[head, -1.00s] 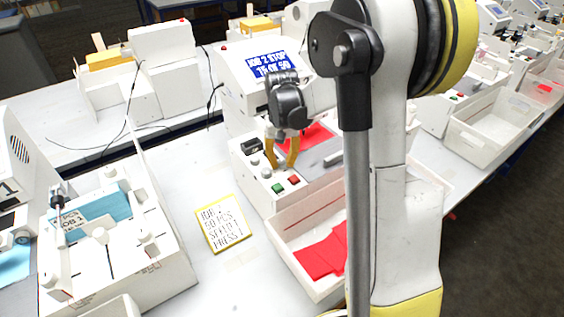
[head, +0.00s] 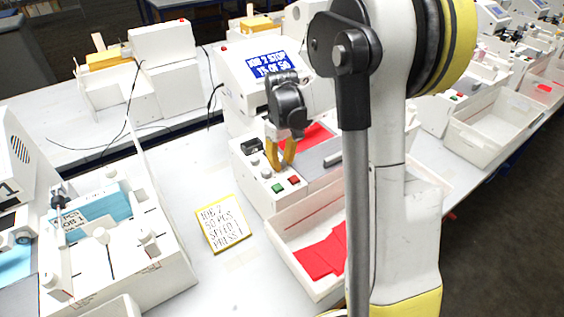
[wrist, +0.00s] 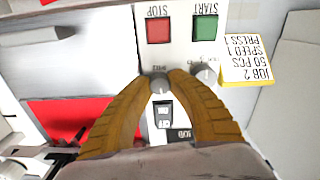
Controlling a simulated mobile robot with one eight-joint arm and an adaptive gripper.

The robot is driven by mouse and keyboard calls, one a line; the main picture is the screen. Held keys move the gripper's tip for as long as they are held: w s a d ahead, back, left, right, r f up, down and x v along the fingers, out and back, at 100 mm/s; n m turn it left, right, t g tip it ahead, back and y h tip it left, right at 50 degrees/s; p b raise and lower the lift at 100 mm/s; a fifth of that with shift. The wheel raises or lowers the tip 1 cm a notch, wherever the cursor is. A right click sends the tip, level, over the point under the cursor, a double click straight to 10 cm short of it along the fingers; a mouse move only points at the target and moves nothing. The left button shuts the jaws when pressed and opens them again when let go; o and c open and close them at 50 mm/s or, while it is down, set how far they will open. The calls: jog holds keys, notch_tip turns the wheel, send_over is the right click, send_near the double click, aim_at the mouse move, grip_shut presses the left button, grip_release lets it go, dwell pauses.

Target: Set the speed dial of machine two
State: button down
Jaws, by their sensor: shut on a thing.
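Machine two (head: 262,204) is a white machine whose screen (head: 270,65) reads "JOB 2 STOP" on blue. My gripper (head: 279,164) is down on its control panel. In the wrist view my gripper (wrist: 165,78) is shut on a small grey dial (wrist: 160,84), with a fingertip on each side. A second dial (wrist: 206,73) stands just to the right, beside the right finger and not held. It also shows in the head view (head: 267,173). The small labels by the dials are too blurred to tell which is speed. A yellow-edged note (wrist: 249,58) reads job 2, 50 pcs, speed 1, press 1.
The red STOP button (wrist: 158,29) and green START button (wrist: 204,28) are close to the fingertips. A rocker switch (wrist: 164,110) lies between the fingers. A white tray with red sheets (head: 322,258) stands in front. Another machine (head: 120,235) is at left.

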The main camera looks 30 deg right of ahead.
aim_at(282, 162)
jog(key=shift+n, duration=1.1)
jog(key=c, duration=1.5)
grip_release()
jog(key=shift+o, duration=0.2)
notch_tip(282, 162, up, 12)
